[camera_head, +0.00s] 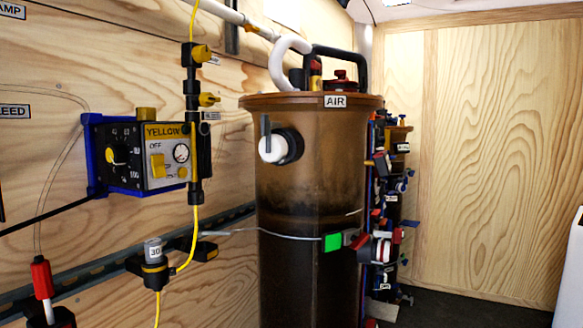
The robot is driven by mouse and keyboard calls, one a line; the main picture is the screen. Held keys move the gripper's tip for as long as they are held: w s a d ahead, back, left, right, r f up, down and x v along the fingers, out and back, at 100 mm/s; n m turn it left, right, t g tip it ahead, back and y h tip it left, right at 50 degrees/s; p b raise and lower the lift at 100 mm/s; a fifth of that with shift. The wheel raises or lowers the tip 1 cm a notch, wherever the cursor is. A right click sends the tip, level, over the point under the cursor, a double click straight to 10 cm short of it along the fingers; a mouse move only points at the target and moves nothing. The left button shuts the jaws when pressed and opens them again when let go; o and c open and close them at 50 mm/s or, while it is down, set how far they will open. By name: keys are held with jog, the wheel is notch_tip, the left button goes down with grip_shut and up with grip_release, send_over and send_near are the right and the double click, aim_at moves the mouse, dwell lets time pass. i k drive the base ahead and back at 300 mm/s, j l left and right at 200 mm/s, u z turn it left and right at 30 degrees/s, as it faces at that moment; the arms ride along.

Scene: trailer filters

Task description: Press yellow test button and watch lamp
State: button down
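A control box (143,155) labelled YELLOW is mounted on the left plywood wall. Its front has a yellow switch (157,166) under the word OFF, a small round gauge (181,153) and a small yellow button-like spot (183,172) below the gauge. A dial (112,155) is on its dark left side. I cannot tell which part is the test button. A sign (12,10) at the top left edge is cut off and reads "AMP"; no clearly lit lamp shows beside it. My gripper is not in view.
A large brown tank (311,190) labelled AIR stands right of the box, with a green square (332,242) on its band. A yellow cable (194,235) with black fittings hangs before the box's right edge. Cluttered fittings (385,215) stand behind the tank. Dark floor shows at right.

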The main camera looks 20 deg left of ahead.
aim_at(182, 172)
jog(key=k+j+z, duration=0.25)
jog(key=k+j, duration=0.75)
jog(key=j, duration=0.15)
